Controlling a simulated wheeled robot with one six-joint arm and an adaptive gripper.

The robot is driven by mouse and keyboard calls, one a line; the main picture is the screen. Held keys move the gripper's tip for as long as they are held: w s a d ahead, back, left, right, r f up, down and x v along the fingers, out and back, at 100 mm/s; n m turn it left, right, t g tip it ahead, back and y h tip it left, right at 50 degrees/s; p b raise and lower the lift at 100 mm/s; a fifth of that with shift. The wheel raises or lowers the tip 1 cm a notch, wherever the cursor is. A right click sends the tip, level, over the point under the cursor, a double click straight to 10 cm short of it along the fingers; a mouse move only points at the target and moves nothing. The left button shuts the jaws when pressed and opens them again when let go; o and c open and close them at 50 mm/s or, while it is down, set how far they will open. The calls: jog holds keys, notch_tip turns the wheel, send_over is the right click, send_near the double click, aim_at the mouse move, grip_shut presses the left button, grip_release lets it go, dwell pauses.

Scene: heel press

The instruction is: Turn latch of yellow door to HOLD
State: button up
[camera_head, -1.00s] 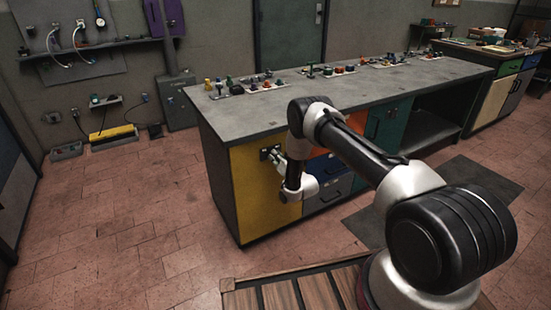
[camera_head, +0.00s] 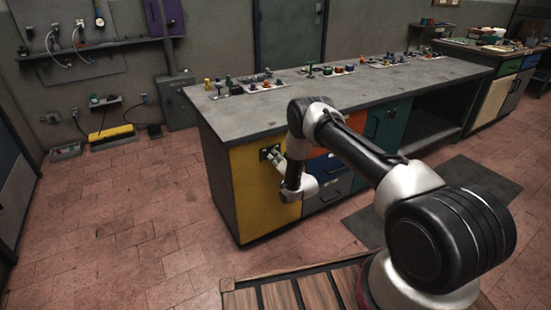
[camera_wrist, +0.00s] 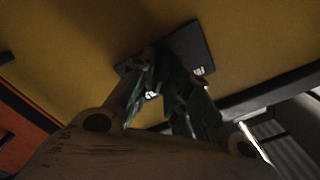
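The yellow door (camera_head: 262,207) is at the left end of the workbench front and looks closed. Its latch has a dark plate (camera_wrist: 192,45) near the door's top edge; it fills the middle of the wrist view, with small white marks on it. My gripper (camera_head: 272,155) is right at the latch. In the wrist view, its two dark greenish fingers (camera_wrist: 164,75) reach over the lower left part of the plate. They hide the latch's turning part, so its position and any contact cannot be told. The gap between the fingertips is too dark to read.
An orange drawer (camera_head: 325,167) and a blue drawer (camera_head: 328,193) lie right of the yellow door, behind my arm. The workbench top (camera_head: 245,118) carries several small coloured parts along its back. The floor (camera_head: 120,220) to the left is clear.

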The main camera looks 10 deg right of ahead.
jog(key=shift+o, duration=0.6)
jog(key=v, duration=1.2)
